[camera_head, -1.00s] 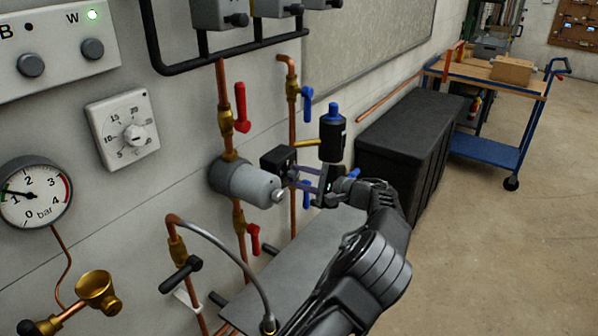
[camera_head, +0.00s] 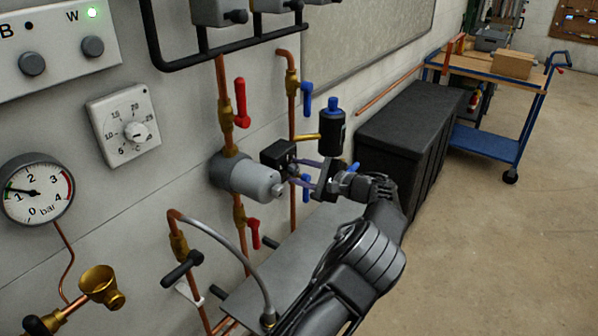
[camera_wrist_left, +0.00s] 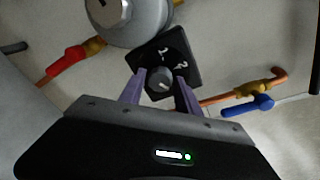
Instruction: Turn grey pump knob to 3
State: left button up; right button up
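The grey pump knob (camera_wrist_left: 160,83) sits on the black square face of the pump's control box (camera_wrist_left: 178,50). White numerals show on that face, but I cannot read the knob's setting for sure. The grey pump body (camera_head: 246,178) is beside the box, on a copper pipe. My left gripper (camera_head: 292,173) reaches the front of the box from the right. In the left wrist view its two purple fingers (camera_wrist_left: 161,85) stand on either side of the knob, apart, with a slight gap seeming to show. My right gripper is not in view.
Red valve handles (camera_head: 241,103) and blue ones (camera_head: 306,100) are on the nearby pipes. A black cylinder with a blue cap (camera_head: 332,132) stands just behind my gripper. A pressure gauge (camera_head: 36,190) and thermostat dial (camera_head: 124,126) are at left. The floor at right is clear.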

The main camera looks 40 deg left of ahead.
pick_arm(q)
jog(key=shift+o, duration=1.1)
jog(key=d+r+b, duration=0.1)
jog(key=d+b, duration=0.1)
jog(key=d, duration=0.5)
jog(key=shift+d, duration=0.4)
jog(key=shift+w, duration=0.1)
